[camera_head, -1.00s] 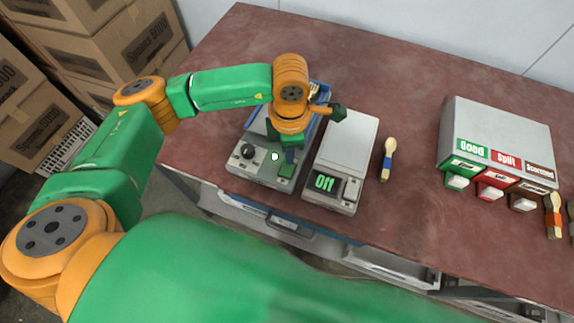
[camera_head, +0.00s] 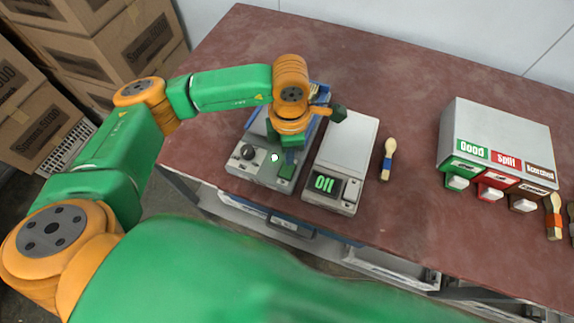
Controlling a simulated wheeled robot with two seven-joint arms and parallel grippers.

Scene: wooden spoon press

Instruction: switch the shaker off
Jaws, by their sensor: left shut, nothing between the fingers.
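The shaker (camera_head: 243,166) is a grey box with a blue tray on top, at the left part of the table. Its front panel has a black knob (camera_head: 248,152) and a small pale round light or button (camera_head: 275,157). My left gripper (camera_head: 287,170) points down over the right part of that panel, just right of the pale light. It is shut and empty. It hides part of the panel and tray, and I cannot tell whether it touches the panel. My right gripper is not in view.
A white scale (camera_head: 348,142) with a green-lit display (camera_head: 324,185) stands close right of the shaker. A wooden spoon (camera_head: 388,158) lies beside it. A grey box (camera_head: 500,133) with Good, Split and Scorched labels stands at right. The table (camera_head: 415,70) is clear behind.

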